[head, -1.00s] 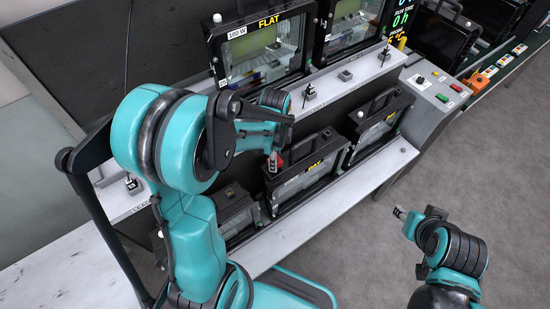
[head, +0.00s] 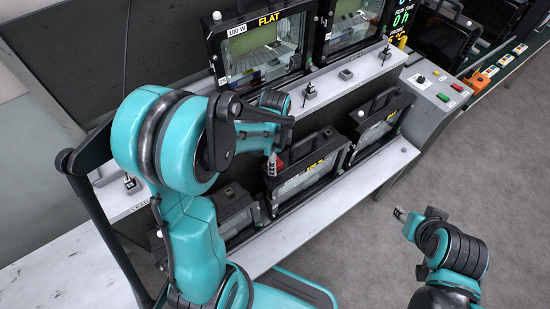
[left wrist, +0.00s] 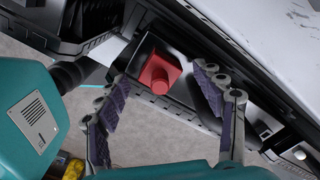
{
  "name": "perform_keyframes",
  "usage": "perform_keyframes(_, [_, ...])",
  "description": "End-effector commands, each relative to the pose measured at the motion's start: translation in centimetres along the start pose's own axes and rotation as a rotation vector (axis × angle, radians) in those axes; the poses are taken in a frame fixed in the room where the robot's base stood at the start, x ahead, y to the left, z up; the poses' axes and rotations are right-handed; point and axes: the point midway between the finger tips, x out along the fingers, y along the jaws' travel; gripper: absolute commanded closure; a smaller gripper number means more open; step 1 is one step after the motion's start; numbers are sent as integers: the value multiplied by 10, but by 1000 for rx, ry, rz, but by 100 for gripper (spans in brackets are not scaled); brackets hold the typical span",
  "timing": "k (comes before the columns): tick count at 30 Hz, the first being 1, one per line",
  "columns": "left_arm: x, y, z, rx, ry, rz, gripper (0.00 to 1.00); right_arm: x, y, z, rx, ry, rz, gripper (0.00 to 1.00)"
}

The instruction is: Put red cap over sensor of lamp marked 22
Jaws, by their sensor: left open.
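A red cap (left wrist: 157,74), square with a round knob, sits on a black part of a housing in the left wrist view. My left gripper (left wrist: 160,86) is open, with a finger on each side of the cap. In the head view my left gripper (head: 271,166) is beside the top left of a lower lamp (head: 308,175). No lamp marked 22 can be read, and no sensor is clear. My right gripper (head: 400,214) hangs over the floor, away from the lamps.
An upper shelf (head: 340,80) bears lamps, one labelled FLAT (head: 262,48), and small dark fittings (head: 309,90). Lower lamps stand on a white bench (head: 300,225). A grey control box (head: 435,100) with buttons is at right. The floor at right is clear.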

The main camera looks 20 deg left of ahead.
Motion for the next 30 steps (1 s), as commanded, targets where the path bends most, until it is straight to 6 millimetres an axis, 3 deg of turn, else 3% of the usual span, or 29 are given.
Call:
perform_keyframes(7, [-22,0,0,0,0,0,32,-14,0,-10,0,0,0,60])
perform_keyframes(19, [-110,1,0,0,0,0,32,-34,0,-24,0,0,0,60])
perform_keyframes(26, [-132,1,0,-10,1,-5,32,-37,0,-26,0,0,0,60])
perform_keyframes(30, [-146,14,-2,-137,16,-65,32,-37,0,-26,0,0,0,60])
